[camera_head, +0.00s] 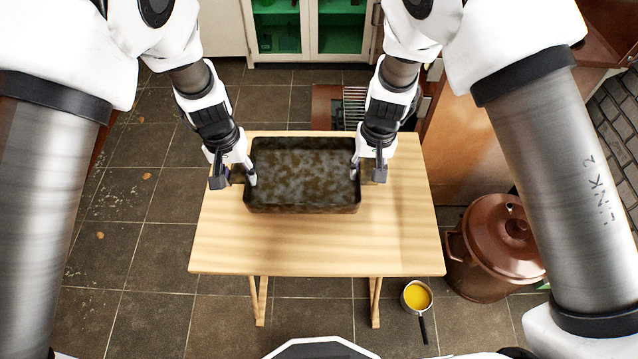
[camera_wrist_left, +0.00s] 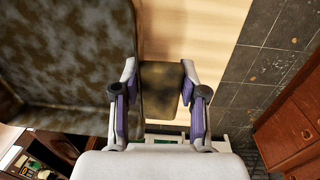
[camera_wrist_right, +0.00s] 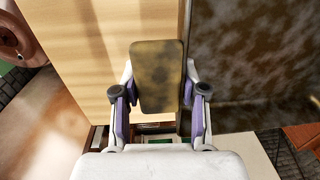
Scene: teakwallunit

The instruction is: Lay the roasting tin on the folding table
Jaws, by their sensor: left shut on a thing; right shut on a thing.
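The dark, mottled roasting tin (camera_head: 303,178) is level over the back half of the pale wooden folding table (camera_head: 310,248). I cannot tell whether its base touches the top. My left gripper (camera_head: 236,176) is shut on the tin's left handle, which shows between the fingers in the left wrist view (camera_wrist_left: 160,82). My right gripper (camera_head: 367,172) is shut on the right handle, which shows in the right wrist view (camera_wrist_right: 157,75). The tin looks empty.
A brown lidded pot (camera_head: 497,245) stands on the floor right of the table. A small pan with yellow contents (camera_head: 416,296) is on the floor at the front right. A white cabinet with green-backed glass doors (camera_head: 310,28) is behind. The table's front half is clear.

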